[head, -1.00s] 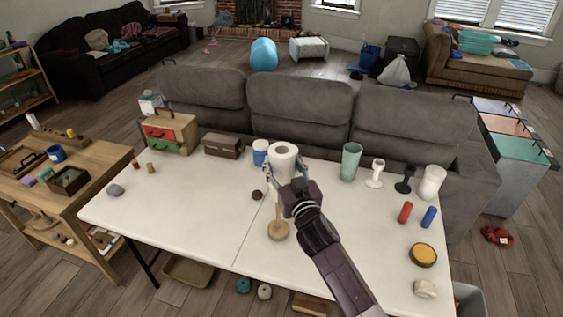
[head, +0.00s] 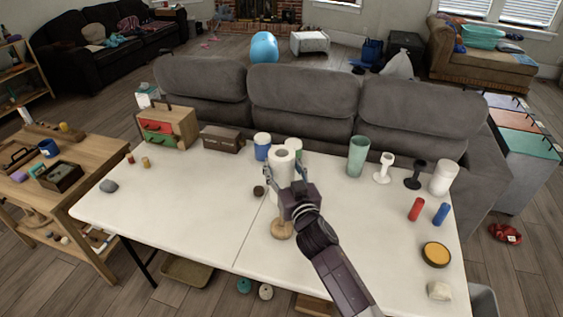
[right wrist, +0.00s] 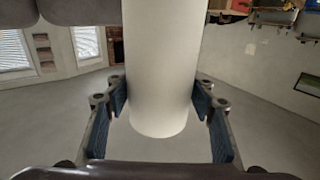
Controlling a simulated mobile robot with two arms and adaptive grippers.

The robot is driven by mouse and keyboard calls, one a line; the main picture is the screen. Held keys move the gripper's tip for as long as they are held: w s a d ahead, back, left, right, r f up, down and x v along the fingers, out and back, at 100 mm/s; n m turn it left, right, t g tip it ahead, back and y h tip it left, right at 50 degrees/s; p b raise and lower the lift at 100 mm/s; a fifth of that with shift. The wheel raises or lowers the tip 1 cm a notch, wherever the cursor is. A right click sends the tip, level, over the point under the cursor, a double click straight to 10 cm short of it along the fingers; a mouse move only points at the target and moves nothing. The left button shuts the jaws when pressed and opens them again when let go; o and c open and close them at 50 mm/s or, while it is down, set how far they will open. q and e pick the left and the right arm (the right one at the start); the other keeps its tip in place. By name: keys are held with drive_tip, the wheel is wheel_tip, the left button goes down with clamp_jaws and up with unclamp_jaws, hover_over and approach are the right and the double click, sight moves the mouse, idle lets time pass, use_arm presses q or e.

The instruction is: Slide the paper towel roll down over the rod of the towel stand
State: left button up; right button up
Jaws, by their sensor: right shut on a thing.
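The white paper towel roll (head: 284,172) is upright between the fingers of my right gripper (head: 285,178), which is shut on its sides. In the right wrist view the roll (right wrist: 162,70) stands between the two blue-padded fingers (right wrist: 160,118), its lower end showing. The towel stand's round wooden base (head: 281,230) is on the white table, just below and in front of the gripper in the head view. Its rod is mostly hidden by my gripper, so I cannot tell how the roll lines up with it. My left gripper is not in view.
A green tumbler (head: 358,156), goblets and a white cylinder (head: 443,178) stand at right. The table's left middle (head: 185,200) is clear.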

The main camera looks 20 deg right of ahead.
sight(281, 183)
wheel_tip(281, 183, down, 5)
drive_tip(key=b, duration=0.3)
drive_tip(key=shift+s+f, duration=0.15)
drive_tip(key=shift+f, duration=0.05)
drive_tip(key=shift+f+b, duration=0.7)
drive_tip(key=shift+f, duration=0.1)
wheel_tip(281, 183, down, 6)
drive_tip(key=b, duration=0.5)
drive_tip(key=shift+r, duration=0.1)
drive_tip(key=shift+f+b, duration=0.6)
drive_tip(key=shift+b, duration=0.15)
drive_tip(key=o, duration=0.9)
drive_tip(key=shift+o, duration=0.2)
drive_tip(key=s+p, duration=0.2)
drive_tip(key=s, duration=0.9)
